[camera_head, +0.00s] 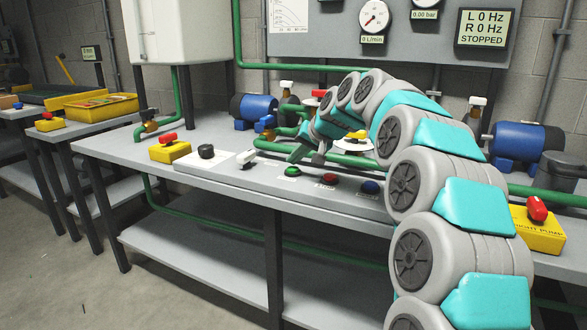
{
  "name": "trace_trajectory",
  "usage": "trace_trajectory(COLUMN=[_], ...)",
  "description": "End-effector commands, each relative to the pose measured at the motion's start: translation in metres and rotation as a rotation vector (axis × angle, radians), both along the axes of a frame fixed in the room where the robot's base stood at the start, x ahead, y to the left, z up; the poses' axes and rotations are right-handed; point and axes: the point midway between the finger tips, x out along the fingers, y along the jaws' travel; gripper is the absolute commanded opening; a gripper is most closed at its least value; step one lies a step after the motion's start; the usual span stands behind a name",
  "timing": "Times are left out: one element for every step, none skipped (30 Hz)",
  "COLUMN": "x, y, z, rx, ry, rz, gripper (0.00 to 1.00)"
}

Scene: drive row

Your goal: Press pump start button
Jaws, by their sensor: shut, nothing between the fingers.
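A green button (292,171) sits on a grey control strip (262,177) along the bench's front. A red button (328,178) and a blue button (370,187) are to its right. Labels on the strip are too small to read surely. The wall display (486,28) reads L 0 Hz, R 0 Hz, STOPPED.
A black knob (206,151) and a white lever switch (247,157) are left of the buttons. Yellow boxes with red switches stand at the left (169,152) and right (537,231). Blue pumps (254,107) and green pipes lie behind. My arm hides part of the bench's right side.

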Motion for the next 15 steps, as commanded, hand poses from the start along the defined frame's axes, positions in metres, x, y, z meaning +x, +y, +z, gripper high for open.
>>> trace_trajectory(x=[-0.0001,-0.0002,-0.0003,-0.0003,-0.0003,-0.0004,-0.0004,-0.0004,-0.0004,-0.0004,-0.0003,-0.0003,-0.0003,-0.0003,-0.0003], y=[0.0,0.0,0.0,0.0,0.0,0.0,0.0,0.0,0.0,0.0001,0.0,0.0,0.0,0.0,0.0001], z=[-0.0021,-0.0033,-0.0047,-0.0059,-0.0069,-0.0078,-0.0084,-0.0085,-0.0084,-0.0082,-0.0081,-0.0081,-0.008,-0.0081,-0.0082], rx=[0.0,0.0,0.0,0.0,0.0,0.0,0.0,0.0,0.0,0.0,0.0,0.0,0.0,0.0,0.0], ry=[0.0,0.001,0.001,0.001,0.001,0.001,0.001,0.001,0.001,0.001,0.001,0.001,0.001,0.001,0.001], rz=[0.0,0.001,0.001,0.001,0.001,0.001,0.001,0.001,0.001,0.001,0.001,0.001,0.001,0.001,0.001], gripper=[0.0,0.0,0.0,0.0,0.0,0.0,0.0,0.0,0.0,0.0,0.0,0.0,0.0,0.0,0.0])
